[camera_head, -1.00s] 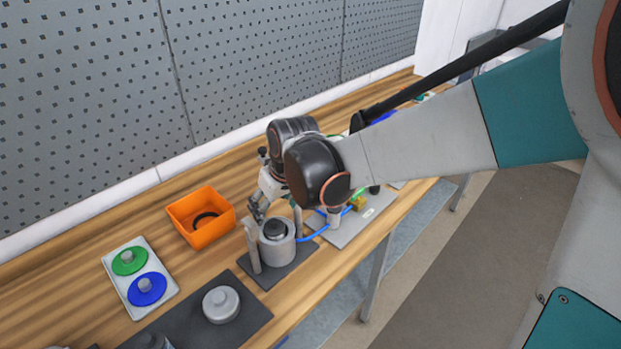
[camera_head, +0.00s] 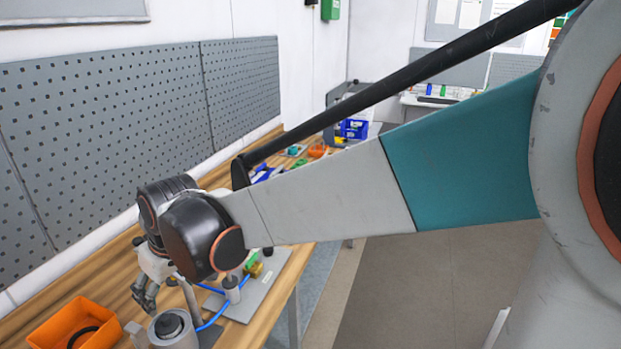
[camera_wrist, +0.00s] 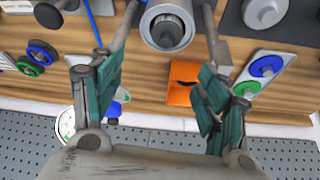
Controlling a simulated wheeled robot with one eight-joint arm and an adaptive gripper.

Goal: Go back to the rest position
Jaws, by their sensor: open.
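My gripper (camera_head: 145,296) hangs over the wooden bench, close behind the grey drum (camera_head: 174,332) in the head view. In the wrist view my gripper (camera_wrist: 160,92) has its two teal fingers spread wide, with nothing between them. The drum (camera_wrist: 168,24), with a dark round centre on top, stands beyond the fingers at the top of the wrist view. My fingers look clear of it. In the head view my arm crosses the middle and hides part of the bench.
An orange bin (camera_head: 58,325) holding a black ring stands left of the drum. A grey plate with fittings (camera_head: 262,290) and a blue hose (camera_head: 210,318) are right of it. A perforated panel (camera_head: 80,130) rises behind the bench. Open floor (camera_head: 420,290) lies to the right.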

